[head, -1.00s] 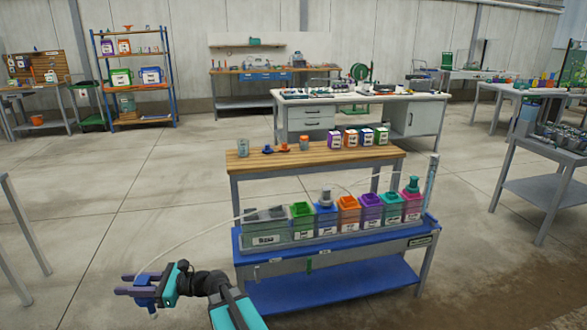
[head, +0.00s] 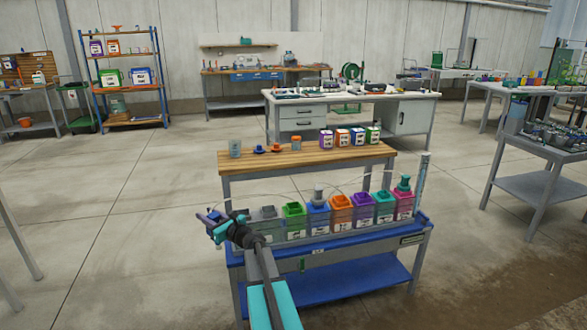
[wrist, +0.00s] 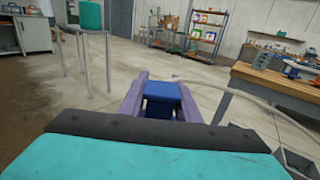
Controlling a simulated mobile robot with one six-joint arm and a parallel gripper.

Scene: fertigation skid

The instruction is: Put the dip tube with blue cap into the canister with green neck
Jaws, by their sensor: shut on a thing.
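My gripper (wrist: 160,105) is shut on the blue cap (wrist: 162,90) of the dip tube, seen between its purple fingers in the wrist view. A pale hose (wrist: 215,84) runs from near the cap to the right. In the head view my gripper (head: 213,224) is held in the air at the left end of the blue skid (head: 320,243). The tube below the cap is hidden or too small to make out. The canister with green neck (head: 293,210) stands upright on the skid, right of my gripper, between a grey-topped bin and the blue-necked canister.
A grey-topped bin (head: 268,212) stands nearest my gripper. Right of the green neck are canisters with blue (head: 318,208), orange (head: 341,202), purple, teal and pink necks. Behind is a wooden bench (head: 300,158). The floor at left is clear.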

